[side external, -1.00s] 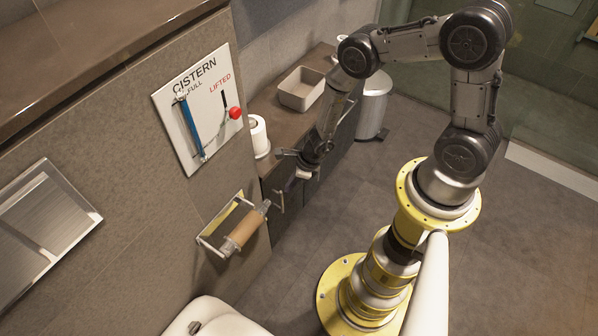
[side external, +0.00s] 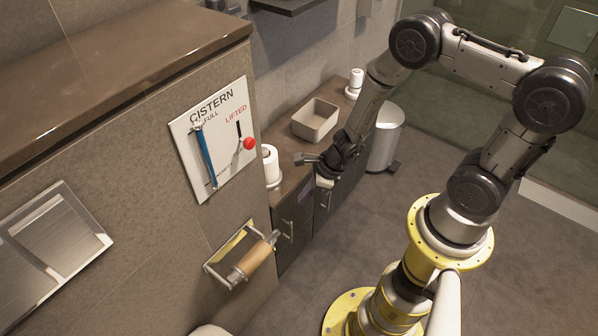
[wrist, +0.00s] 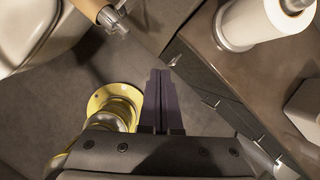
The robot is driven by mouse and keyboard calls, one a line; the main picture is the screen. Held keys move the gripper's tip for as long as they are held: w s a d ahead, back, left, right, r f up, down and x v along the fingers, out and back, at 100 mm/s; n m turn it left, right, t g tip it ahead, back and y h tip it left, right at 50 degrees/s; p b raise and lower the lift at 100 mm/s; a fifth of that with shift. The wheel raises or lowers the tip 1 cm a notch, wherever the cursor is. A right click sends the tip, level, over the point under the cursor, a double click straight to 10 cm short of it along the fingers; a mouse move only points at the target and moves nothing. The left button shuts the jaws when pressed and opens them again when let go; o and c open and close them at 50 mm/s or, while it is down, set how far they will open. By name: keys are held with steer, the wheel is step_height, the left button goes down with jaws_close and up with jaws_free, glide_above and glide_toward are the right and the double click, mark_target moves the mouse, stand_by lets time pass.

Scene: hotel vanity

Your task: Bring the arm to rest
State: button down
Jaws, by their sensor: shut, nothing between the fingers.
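My gripper (wrist: 160,78) is shut and empty, with its dark fingers pressed together in the wrist view. In the side view it hangs in the air in front of the counter (side external: 292,180), right of the white paper roll (side external: 270,164); its fingertips are hard to make out there. My arm is bent, with its elbow high at the right. It touches nothing that I can see.
A wall panel marked CISTERN (side external: 216,137) carries a blue handle (side external: 205,158) and a red knob (side external: 249,143). Below it is a holder with a brown roll (side external: 252,260). A beige basin (side external: 315,120) stands on the counter, a bin (side external: 386,137) beyond. The floor (side external: 335,235) is clear.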

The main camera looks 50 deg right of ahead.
steer(key=w+a+r+n+t+y, duration=0.15)
steer(key=r+n, duration=0.25)
steer(key=r, duration=0.4)
steer(key=w+a+r+n+y, duration=0.1)
steer(key=w+a+r+n, duration=0.25)
steer(key=r, duration=0.45)
steer(key=s+a+r+n, duration=0.1)
steer(key=s+r+n, duration=0.2)
steer(key=r+n, duration=0.25)
steer(key=s+a+r+n, duration=0.1)
steer(key=s+r+n, duration=0.3)
steer(key=r, duration=0.3)
steer(key=s+d+r+n+h, duration=0.2)
steer(key=s+d+r+n, duration=0.1)
steer(key=s, duration=0.5)
steer(key=s+d+r+n+h, duration=0.3)
steer(key=s+d+r+n, duration=0.1)
steer(key=s+n, duration=0.4)
steer(key=shift+d+r, duration=0.3)
steer(key=shift+d, duration=0.55)
